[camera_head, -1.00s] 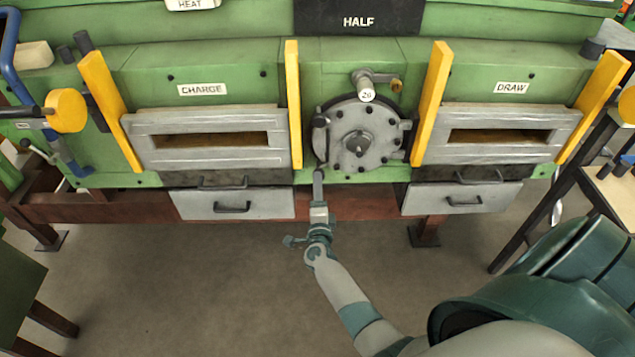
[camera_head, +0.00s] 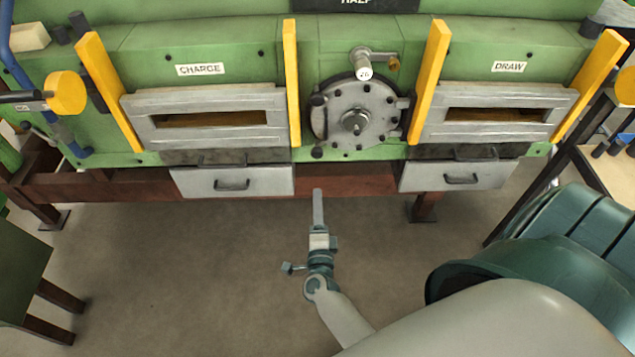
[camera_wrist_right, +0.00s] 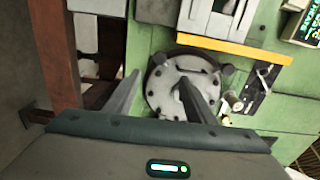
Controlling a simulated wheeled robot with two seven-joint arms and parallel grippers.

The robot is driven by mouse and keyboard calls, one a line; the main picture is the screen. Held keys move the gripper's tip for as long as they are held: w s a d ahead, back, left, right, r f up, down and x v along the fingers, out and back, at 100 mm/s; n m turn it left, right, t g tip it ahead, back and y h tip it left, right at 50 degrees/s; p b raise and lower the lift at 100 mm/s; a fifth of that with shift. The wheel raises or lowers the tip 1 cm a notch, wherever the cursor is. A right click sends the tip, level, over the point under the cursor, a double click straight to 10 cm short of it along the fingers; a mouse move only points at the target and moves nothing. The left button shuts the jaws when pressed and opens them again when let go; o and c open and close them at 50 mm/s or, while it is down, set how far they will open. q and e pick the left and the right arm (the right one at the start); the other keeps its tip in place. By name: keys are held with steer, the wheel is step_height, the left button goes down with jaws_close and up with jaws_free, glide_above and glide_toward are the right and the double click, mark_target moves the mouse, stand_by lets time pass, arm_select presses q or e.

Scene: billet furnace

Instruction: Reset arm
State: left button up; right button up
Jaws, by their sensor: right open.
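My right gripper (camera_head: 318,207) hangs in the air in front of the furnace, low in the middle of the head view, below the round grey hatch. In the right wrist view its two dark fingers (camera_wrist_right: 155,98) stand apart with nothing between them. The round bolted hatch (camera_head: 355,115) is on the green furnace front (camera_head: 225,60); it also shows beyond the fingers in the right wrist view (camera_wrist_right: 168,85). The gripper is apart from it. My left gripper is in neither view.
The charge slot (camera_head: 210,118) is left of the hatch and the draw slot (camera_head: 493,114) right, between yellow bars. Grey drawers (camera_head: 232,180) sit beneath. A dark green table (camera_head: 22,262) is at left and a stand (camera_head: 592,165) at right. The floor before the furnace is clear.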

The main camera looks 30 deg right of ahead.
stand_by(0.5)
steer(key=s+a+f+n+y+b, duration=0.1)
steer(key=a+f+n+y+b, duration=0.15)
steer(key=f, duration=0.45)
steer(key=s+a+f+n+g+y+b, duration=0.1)
steer(key=s+a+f+n+y, duration=0.1)
steer(key=a+f+n, duration=0.3)
steer(key=s+f+n+y+b, duration=0.1)
steer(key=f+n+y, duration=0.1)
steer(key=f, duration=0.6)
steer(key=s+a+f+n+g+y+b, duration=0.2)
steer(key=s+f+n, duration=0.25)
steer(key=f, duration=0.45)
steer(key=s+a+f+n+g+y+b, duration=0.1)
steer(key=s+a+f+n+g+b, duration=0.15)
steer(key=s+f, duration=0.45)
steer(key=s+d+f+n+g+b, duration=0.1)
steer(key=s+d+f+n+g, duration=0.1)
steer(key=s+f, duration=0.5)
steer(key=s+d+f+n+g+b, duration=0.2)
steer(key=s+f+n+g, duration=0.2)
steer(key=s, duration=0.9)
steer(key=s+d+f+n+g+b, duration=0.2)
steer(key=s+f+n+g, duration=0.1)
steer(key=s+f, duration=0.7)
steer(key=shift+s+f+n, duration=0.2)
steer(key=shift+s+n, duration=0.2)
steer(key=shift+n, duration=0.25)
steer(key=shift+a, duration=0.1)
